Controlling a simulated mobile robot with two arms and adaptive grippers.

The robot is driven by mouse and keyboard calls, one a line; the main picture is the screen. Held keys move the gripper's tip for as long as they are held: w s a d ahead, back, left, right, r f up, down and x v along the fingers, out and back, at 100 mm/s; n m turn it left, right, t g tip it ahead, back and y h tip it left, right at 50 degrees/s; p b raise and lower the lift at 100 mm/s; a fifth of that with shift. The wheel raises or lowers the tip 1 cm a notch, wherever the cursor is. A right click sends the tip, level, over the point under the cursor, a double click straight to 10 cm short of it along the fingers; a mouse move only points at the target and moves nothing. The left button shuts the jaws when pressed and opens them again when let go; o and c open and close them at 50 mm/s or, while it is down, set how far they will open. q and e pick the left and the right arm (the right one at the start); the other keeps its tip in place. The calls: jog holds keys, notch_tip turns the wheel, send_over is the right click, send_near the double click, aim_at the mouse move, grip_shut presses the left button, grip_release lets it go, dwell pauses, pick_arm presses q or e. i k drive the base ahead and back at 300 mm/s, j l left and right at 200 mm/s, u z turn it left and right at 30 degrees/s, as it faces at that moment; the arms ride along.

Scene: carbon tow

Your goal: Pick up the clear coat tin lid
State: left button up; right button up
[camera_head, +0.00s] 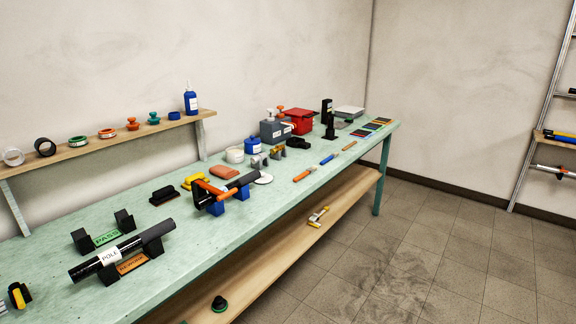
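A flat white disc (263,178) lies on the green bench near its front edge, beside the blue blocks that hold a short black tube (240,182). It looks like a lid, but no label can be read on it. A white round tin (235,154) stands behind it toward the wall, and a blue tin (252,145) with a pale label stands to the right of that. I cannot tell which tin holds clear coat. Neither of my grippers is in view.
The long bench (190,250) carries a black pole (125,257) on cradles, a grey box (277,130), a red box (299,121) and several hand tools. A wooden wall shelf (110,140) runs above. A ladder (540,120) leans at right. The floor in front is clear.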

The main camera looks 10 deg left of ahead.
aim_at(265, 178)
jog(key=i+u, duration=0.15)
jog(key=i, duration=0.45)
jog(key=i+l+u, duration=0.15)
jog(key=i, duration=0.4)
jog(key=i+l+u, duration=0.15)
jog(key=i, duration=0.45)
jog(key=l, duration=0.1)
